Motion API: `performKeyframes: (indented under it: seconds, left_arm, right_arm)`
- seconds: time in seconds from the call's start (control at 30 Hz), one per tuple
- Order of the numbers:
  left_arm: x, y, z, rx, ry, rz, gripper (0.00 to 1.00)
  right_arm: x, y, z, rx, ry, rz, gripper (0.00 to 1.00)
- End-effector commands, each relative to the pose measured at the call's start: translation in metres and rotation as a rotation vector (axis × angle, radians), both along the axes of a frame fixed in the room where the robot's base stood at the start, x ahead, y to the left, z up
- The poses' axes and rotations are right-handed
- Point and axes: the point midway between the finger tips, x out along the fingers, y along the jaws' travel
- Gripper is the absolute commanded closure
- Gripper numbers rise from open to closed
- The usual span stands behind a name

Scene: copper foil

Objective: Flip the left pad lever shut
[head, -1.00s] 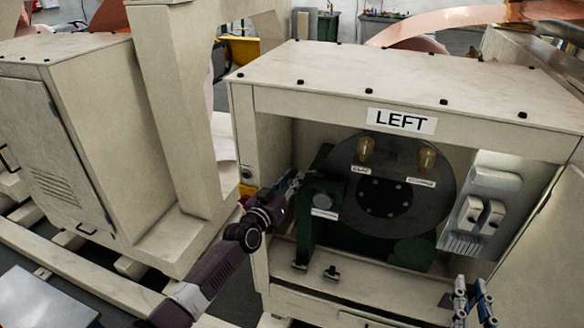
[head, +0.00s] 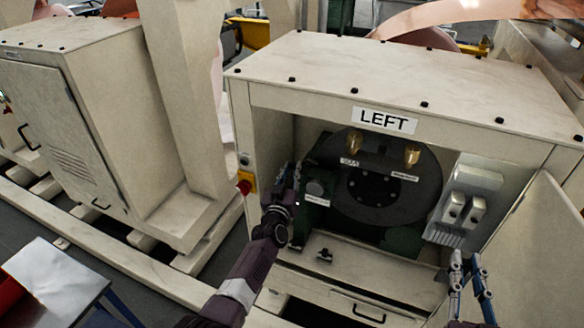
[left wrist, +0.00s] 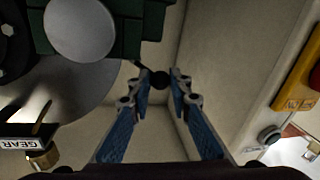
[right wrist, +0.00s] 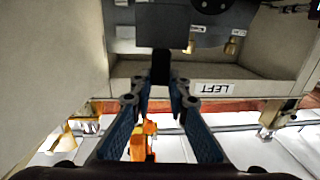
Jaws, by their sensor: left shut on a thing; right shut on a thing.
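The cabinet marked LEFT (head: 387,121) stands open at the front, with a dark round disc (head: 385,190) and green housing inside. My left gripper (head: 290,180) is at the housing's left side. In the left wrist view its fingers (left wrist: 163,82) are closed around a dark round knob (left wrist: 159,79) on a thin rod, which looks like the lever. The head view hides this knob behind the gripper. My right gripper (head: 467,258) is low at the cabinet's right side. In the right wrist view its fingers (right wrist: 160,92) are closed on a black block-like piece (right wrist: 161,65).
Two brass knobs (head: 412,157) sit on the disc. A red button on a yellow plate (head: 246,184) is on the left front post. An open door panel (head: 545,250) stands at the right.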

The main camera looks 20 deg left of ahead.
Motion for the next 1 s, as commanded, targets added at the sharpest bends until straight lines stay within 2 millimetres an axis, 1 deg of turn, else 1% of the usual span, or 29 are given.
performKeyframes:
  seconds: [0.03, 0.4, 0.43, 0.5, 0.83, 1.0]
  left_arm:
    - [0.002, 0.001, 0.011, -0.002, -0.016, 0.015, 1.0]
    - [0.002, 0.001, 0.008, 0.0, -0.014, 0.027, 1.0]
    - [0.002, 0.001, 0.008, 0.0, -0.014, 0.027, 0.81]
    - [0.002, 0.0, 0.008, 0.0, -0.013, 0.026, 0.74]
    - [-0.001, -0.001, 0.003, -0.002, -0.004, 0.023, 0.74]
    - [-0.014, -0.004, 0.001, -0.004, -0.003, 0.022, 0.74]
  right_arm:
    - [0.0, 0.0, 0.005, 0.0, -0.002, 0.0, 1.0]
    - [0.0, 0.0, 0.005, 0.0, -0.002, 0.0, 1.0]
    - [0.0, 0.0, 0.005, 0.0, -0.002, 0.0, 1.0]
    - [0.0, 0.0, 0.005, 0.0, -0.002, 0.0, 1.0]
    - [0.0, 0.0, 0.005, 0.0, -0.002, 0.0, 1.0]
    - [0.0, 0.0, 0.005, 0.0, -0.002, 0.0, 1.0]
